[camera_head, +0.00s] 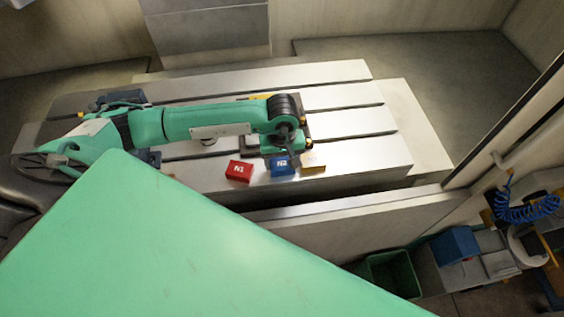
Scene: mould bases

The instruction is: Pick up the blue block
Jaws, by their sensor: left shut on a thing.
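The blue block (282,168), marked N2, is at the front part of the slotted metal table (370,158). My left gripper (284,149) comes in from the left and points down right at the block's back side. It is shut on the blue block; the fingertips are small and partly hidden by the wrist. I cannot tell whether the block still touches the table. My right gripper is not in view.
A red block (238,171) marked N1 lies just left of the blue one. A yellowish block (312,163) is close on its right. The table's front edge is near. A green bin (392,274) stands below at the right. The table's right part is clear.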

